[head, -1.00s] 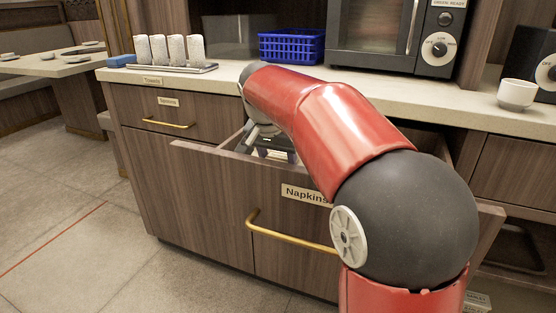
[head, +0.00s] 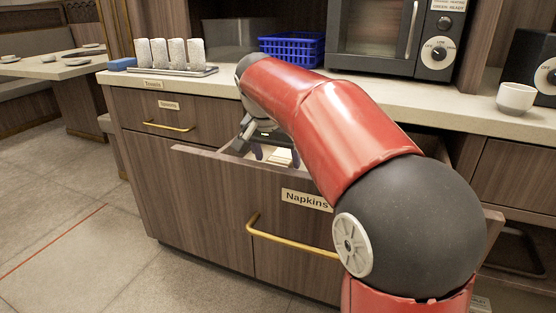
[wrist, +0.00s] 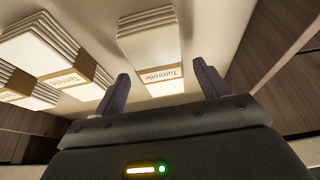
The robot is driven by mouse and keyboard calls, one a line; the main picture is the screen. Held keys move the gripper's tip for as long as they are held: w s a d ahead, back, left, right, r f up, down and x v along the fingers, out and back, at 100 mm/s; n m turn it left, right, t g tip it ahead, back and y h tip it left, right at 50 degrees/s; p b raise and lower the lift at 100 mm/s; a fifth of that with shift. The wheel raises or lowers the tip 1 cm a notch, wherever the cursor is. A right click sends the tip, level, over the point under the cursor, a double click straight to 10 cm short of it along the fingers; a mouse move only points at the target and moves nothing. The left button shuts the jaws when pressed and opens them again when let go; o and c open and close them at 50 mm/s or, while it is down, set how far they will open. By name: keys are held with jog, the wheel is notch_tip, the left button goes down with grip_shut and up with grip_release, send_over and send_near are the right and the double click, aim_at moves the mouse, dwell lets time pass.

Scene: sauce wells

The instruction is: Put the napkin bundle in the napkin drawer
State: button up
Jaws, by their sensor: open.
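The napkin drawer (head: 215,190), labelled "Napkins", stands pulled open under the counter. My gripper (head: 275,155) reaches down inside it, behind the front panel. In the wrist view my gripper (wrist: 163,86) is open, with a dark finger on each side. A white napkin bundle (wrist: 150,48) with a brown paper band lies just beyond the fingertips, its banded end between them in the picture. It is not gripped; whether a finger touches it I cannot tell. In the head view a pale bundle (head: 281,156) shows between the fingers, partly hidden by the drawer front.
Several more banded bundles (wrist: 45,50) lie at the left of the wrist view on the pale drawer floor (wrist: 105,50). On the counter (head: 440,107) stand a tray of rolled towels (head: 170,55), a blue basket (head: 291,48), a microwave (head: 375,30) and a white cup (head: 515,98).

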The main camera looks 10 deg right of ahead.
jog(key=p+v, duration=0.1)
jog(key=v, duration=0.8)
jog(key=shift+r, duration=0.3)
jog(key=shift+a, duration=0.15)
